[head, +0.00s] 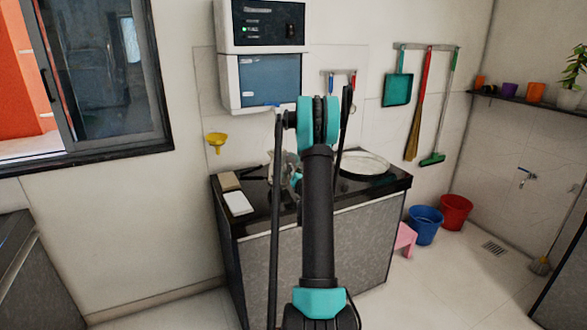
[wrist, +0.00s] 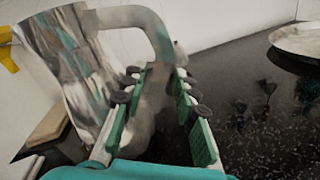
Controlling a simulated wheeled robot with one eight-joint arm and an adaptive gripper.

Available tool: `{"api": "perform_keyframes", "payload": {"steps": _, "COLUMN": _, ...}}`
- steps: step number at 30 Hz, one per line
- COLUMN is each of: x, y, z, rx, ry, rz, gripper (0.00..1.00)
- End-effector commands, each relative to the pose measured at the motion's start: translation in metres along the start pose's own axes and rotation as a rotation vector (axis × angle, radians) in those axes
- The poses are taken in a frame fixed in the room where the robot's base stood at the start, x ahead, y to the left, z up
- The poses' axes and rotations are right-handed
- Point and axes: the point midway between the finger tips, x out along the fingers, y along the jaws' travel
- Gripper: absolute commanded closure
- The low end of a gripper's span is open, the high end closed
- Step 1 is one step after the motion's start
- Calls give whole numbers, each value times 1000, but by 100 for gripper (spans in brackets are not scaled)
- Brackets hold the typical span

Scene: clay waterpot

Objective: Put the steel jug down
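The steel jug (wrist: 75,65) is shiny and fills the left of the wrist view, its handle (wrist: 150,22) curving over to the right and down between my fingers. In the head view the jug (head: 285,163) is mostly hidden behind my arm, above the black counter top (head: 395,184). I cannot tell whether its base touches the counter.
A round metal tray (head: 365,164) lies on the counter's right side; its edge also shows in the wrist view (wrist: 297,40). A brown block (head: 229,182) and a white block (head: 238,203) lie at the left end.

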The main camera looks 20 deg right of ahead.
Motion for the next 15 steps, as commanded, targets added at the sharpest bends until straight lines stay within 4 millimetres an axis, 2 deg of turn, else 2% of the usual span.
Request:
{"api": "perform_keyframes", "payload": {"steps": 1, "x": -12, "y": 0, "z": 1, "rx": 0, "ry": -1, "rz": -1, "gripper": 71}}
{"api": "perform_keyframes", "payload": {"steps": 6, "x": -46, "y": -1, "z": 1, "rx": 0, "ry": -1, "rz": -2, "gripper": 71}}
{"api": "perform_keyframes", "payload": {"steps": 12, "x": -73, "y": 0, "z": 0, "rx": 0, "ry": -1, "rz": -1, "gripper": 71}}
{"api": "perform_keyframes", "payload": {"steps": 15, "x": -79, "y": 0, "z": 1, "rx": 0, "ry": -1, "rz": -1, "gripper": 71}}
